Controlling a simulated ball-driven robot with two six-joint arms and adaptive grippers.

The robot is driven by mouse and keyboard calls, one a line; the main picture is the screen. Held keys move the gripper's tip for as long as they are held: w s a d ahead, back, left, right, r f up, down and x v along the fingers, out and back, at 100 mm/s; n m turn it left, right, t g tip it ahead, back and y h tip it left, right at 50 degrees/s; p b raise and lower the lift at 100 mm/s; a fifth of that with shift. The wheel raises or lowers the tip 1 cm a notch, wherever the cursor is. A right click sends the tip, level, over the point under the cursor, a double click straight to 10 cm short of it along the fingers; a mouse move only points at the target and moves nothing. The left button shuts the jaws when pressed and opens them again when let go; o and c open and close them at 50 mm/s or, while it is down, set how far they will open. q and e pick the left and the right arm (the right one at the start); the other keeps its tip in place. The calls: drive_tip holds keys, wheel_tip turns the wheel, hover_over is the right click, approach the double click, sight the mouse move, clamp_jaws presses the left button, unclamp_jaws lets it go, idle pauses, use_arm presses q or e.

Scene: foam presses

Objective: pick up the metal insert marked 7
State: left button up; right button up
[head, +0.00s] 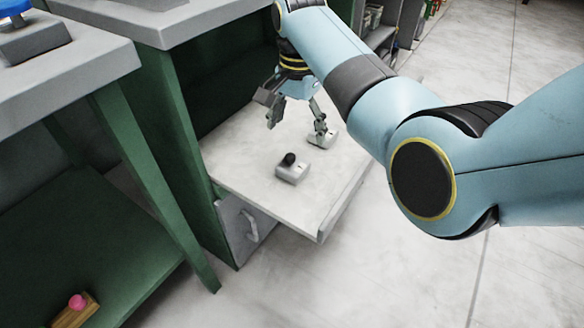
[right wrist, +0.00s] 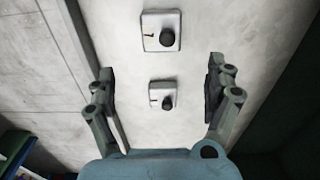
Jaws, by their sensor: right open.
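Two small metal inserts with black knobs sit on the pale pull-out shelf (head: 240,175). The front one (head: 297,174) stands clear, nearer the head camera; it also shows at the top of the right wrist view (right wrist: 149,43). Its mark looks like an upside-down 7, but is too small to be sure. The other insert (head: 318,143) is partly hidden behind a finger in the head view. In the right wrist view (right wrist: 155,104) it appears between the fingers, with a thin stroke-like mark. My right gripper (head: 297,133) is open and empty above the shelf, fingers apart (right wrist: 160,70).
The shelf belongs to a green cabinet (head: 170,120) and has a raised right edge with floor beyond. A grey table (head: 90,60) at left bears a blue-knobbed piece (head: 35,40). A pink-knobbed block (head: 75,310) lies low at left. The shelf's front part is clear.

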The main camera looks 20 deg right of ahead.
sight(295, 162)
drive_tip(key=shift+w+a+f, duration=0.1)
drive_tip(key=shift+f, duration=0.1)
drive_tip(key=f+b, duration=0.1)
drive_tip(key=f, duration=0.2)
drive_tip(key=f+b, duration=0.2)
drive_tip(key=f, duration=0.1)
drive_tip(key=f+b, duration=0.2)
drive_tip(key=f, duration=0.1)
drive_tip(key=shift+s+a, duration=0.15)
drive_tip(key=shift+s, duration=0.1)
drive_tip(key=shift+w+f, duration=0.1)
drive_tip(key=shift+f, duration=0.5)
use_arm(q)
drive_tip(key=w+f, duration=0.2)
drive_tip(key=w, duration=0.4)
drive_tip(key=shift+a, duration=0.3)
use_arm(e)
drive_tip(key=c, duration=1.5)
